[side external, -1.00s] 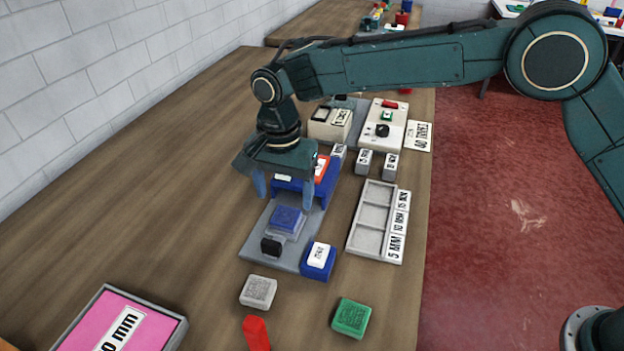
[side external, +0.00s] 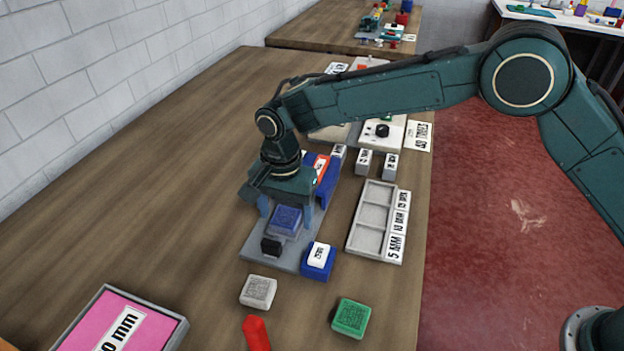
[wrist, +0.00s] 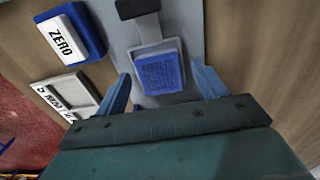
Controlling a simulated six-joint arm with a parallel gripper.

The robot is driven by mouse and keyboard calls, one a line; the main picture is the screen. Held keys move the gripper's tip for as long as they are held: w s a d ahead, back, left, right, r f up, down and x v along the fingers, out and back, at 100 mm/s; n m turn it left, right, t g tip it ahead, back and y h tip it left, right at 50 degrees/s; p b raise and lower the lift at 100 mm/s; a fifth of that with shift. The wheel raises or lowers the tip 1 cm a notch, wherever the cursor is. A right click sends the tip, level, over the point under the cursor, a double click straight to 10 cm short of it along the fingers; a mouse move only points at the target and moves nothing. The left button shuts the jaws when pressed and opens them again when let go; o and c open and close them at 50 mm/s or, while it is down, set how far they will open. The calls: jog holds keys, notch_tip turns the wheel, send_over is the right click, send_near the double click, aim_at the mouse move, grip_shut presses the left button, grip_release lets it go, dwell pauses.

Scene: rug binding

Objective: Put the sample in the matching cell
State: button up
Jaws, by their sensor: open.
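The blue square sample (side external: 286,217) sits on a small pale platform of the grey gauge base. In the wrist view the sample (wrist: 160,74) lies just ahead of and between my fingers. My gripper (side external: 286,211) is open and empty, with one finger on each side of the sample. I cannot tell how far the fingertips are above the base. The grey tray (side external: 351,238) has three cells in a row and all look empty. Its labels run along its right side; the nearest reads 5 MM (side external: 396,247), and the others look like 10 MM and 15 MM.
A blue block marked ZERO (side external: 318,266) stands close to the front right of the base, and a black knob (side external: 271,246) is in front of the sample. Grey (side external: 258,291) and green (side external: 351,318) textured squares and a red piece (side external: 257,332) lie nearer.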

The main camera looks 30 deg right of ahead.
aim_at(289, 212)
jog(key=shift+c, duration=0.2)
jog(key=c, duration=1.1)
jog(key=shift+r, duration=0.15)
notch_tip(289, 212, up, 20)
dwell(0.8)
jog(key=d+f+n, duration=0.2)
jog(key=d+f, duration=0.2)
jog(key=d, duration=0.4)
jog(key=d+f+n, duration=0.2)
jog(key=d+f, duration=0.3)
jog(key=d, duration=0.3)
jog(key=d+f+n, duration=0.2)
jog(key=d+f, duration=0.3)
jog(key=d, duration=0.4)
jog(key=shift+w+d+f+n, duration=0.1)
jog(key=shift+w+f+n, duration=0.1)
jog(key=shift+n, duration=0.1)
jog(key=s+d+f, duration=0.1)
jog(key=d, duration=0.1)
jog(key=s+d+f+n, duration=0.1)
jog(key=s+d, duration=0.1)
jog(key=s+d+f+n, duration=0.1)
jog(key=d, duration=0.2)
jog(key=shift+s+f, duration=0.25)
jog(key=shift+f, duration=0.15)
